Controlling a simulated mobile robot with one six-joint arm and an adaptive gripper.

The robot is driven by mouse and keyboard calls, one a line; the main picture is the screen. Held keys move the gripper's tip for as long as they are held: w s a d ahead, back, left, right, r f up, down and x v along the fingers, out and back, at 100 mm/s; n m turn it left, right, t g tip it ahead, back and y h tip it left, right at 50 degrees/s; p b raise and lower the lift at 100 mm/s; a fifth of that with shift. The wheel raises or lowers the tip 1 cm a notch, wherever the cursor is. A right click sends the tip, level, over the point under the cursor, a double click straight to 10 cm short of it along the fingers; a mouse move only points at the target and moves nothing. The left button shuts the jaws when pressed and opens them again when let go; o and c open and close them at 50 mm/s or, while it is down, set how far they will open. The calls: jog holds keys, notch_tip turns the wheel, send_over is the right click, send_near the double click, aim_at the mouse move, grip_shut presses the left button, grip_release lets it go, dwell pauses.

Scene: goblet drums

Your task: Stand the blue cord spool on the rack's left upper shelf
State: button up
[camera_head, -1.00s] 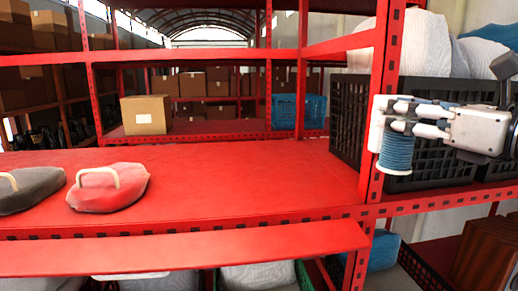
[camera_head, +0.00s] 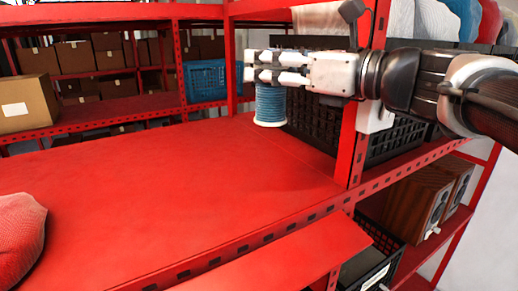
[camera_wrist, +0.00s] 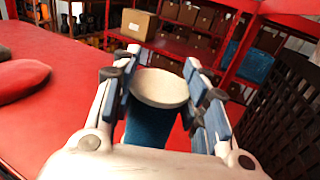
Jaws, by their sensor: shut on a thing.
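The blue cord spool (camera_head: 269,104) has a pale disc at its end and hangs upright in my gripper (camera_head: 262,68), in front of the black crate. My gripper is shut on its upper part. The spool's lower disc looks close above the red shelf (camera_head: 200,180), but I cannot tell whether it touches. In the wrist view the spool (camera_wrist: 158,92) sits between the two fingers, its pale top disc facing the camera.
A black crate (camera_head: 315,125) stands right of the spool, behind a red upright post (camera_head: 360,120). A red cushion-like bag (camera_head: 18,235) lies at the left. The shelf between is bare. Cardboard boxes (camera_head: 28,104) and a blue crate (camera_head: 205,80) are behind.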

notch_tip(320, 180, down, 15)
jog(key=b, duration=0.1)
jog(key=shift+a, duration=0.15)
jog(key=shift+f, duration=0.1)
jog(key=shift+f+b, duration=0.15)
jog(key=shift+b, duration=0.15)
jog(key=o, duration=1.1)
jog(key=v, duration=0.6)
jog(key=b+v, duration=0.1)
jog(key=v, duration=0.5)
jog(key=shift+r, duration=0.25)
jog(key=shift+f, duration=0.1)
